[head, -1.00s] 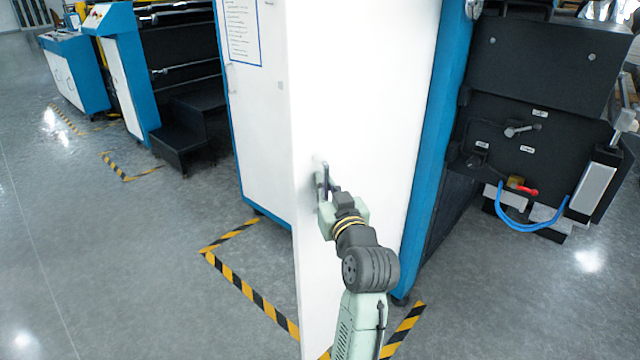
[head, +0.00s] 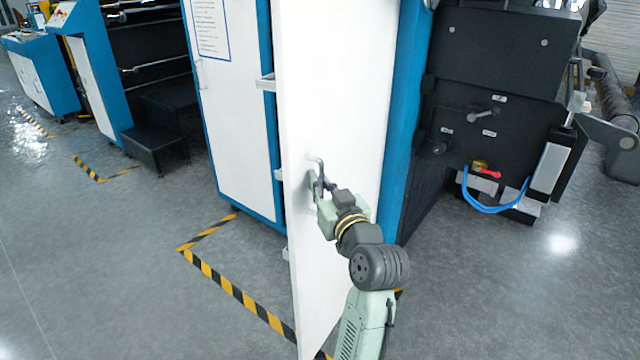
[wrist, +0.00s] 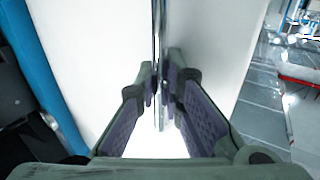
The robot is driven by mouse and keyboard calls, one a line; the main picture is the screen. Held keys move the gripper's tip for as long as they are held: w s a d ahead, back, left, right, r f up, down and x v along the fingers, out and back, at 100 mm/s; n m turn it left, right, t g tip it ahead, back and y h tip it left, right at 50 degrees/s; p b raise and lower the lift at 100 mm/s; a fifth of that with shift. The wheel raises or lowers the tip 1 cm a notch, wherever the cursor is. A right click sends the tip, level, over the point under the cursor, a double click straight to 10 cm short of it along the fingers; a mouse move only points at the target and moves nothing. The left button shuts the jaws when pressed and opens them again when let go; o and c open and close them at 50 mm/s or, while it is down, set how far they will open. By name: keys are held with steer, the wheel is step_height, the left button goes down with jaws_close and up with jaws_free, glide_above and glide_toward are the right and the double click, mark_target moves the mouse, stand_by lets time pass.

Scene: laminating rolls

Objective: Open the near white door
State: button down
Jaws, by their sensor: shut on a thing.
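The near white door (head: 345,80) stands ajar in the head view, its left edge swung out from the blue-framed cabinet. Small brackets show in the gap behind that edge. The door's metal handle (head: 319,164) is at about mid-height near the free edge. My gripper (head: 319,184) is shut on the handle, with my arm reaching up from below. In the wrist view, the handle (wrist: 159,30) runs as a thin vertical bar between the finger pads of my gripper (wrist: 165,98). The cabinet's inside is hidden by the door.
Another white door (head: 230,130) with a posted sheet is at left, shut. Yellow-black floor tape (head: 235,290) runs by the cabinet. A dark machine with a blue hose (head: 490,208) stands at right. Black steps (head: 157,148) are further left. Open grey floor lies at front left.

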steer(key=shift+s+a+f+y, duration=0.1)
steer(key=shift+a+f+y, duration=0.05)
steer(key=shift+a+y, duration=0.2)
steer(key=c, duration=1.9)
jaws_free()
steer(key=shift+o, duration=1)
steer(key=shift+d, duration=0.15)
steer(key=v, duration=0.7)
steer(key=shift+s+r, duration=0.2)
steer(key=shift+s, duration=0.05)
